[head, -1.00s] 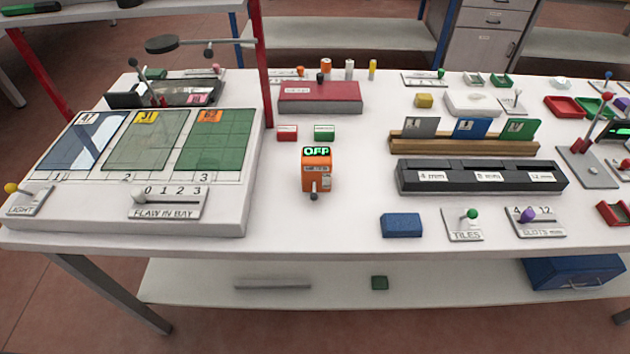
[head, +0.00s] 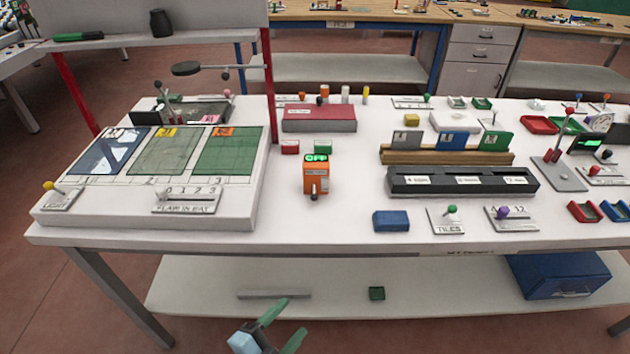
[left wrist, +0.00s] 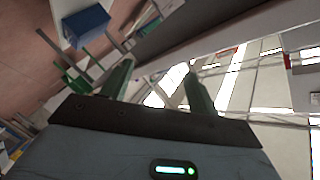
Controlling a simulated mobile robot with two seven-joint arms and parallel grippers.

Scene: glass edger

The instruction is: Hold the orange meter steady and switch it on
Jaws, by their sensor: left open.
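The fingers also show in the left wrist view (left wrist: 155,82), where I cannot make out the meter. My right gripper is not in view.
A flaw panel (head: 240,208) with three glass sheets lies left of the meter. A blue block (head: 391,221), a TILES switch (head: 447,220) and a black slotted rack (head: 462,181) are to the right. The tabletop in front of the meter is clear. A lower shelf (head: 210,289) runs beneath.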

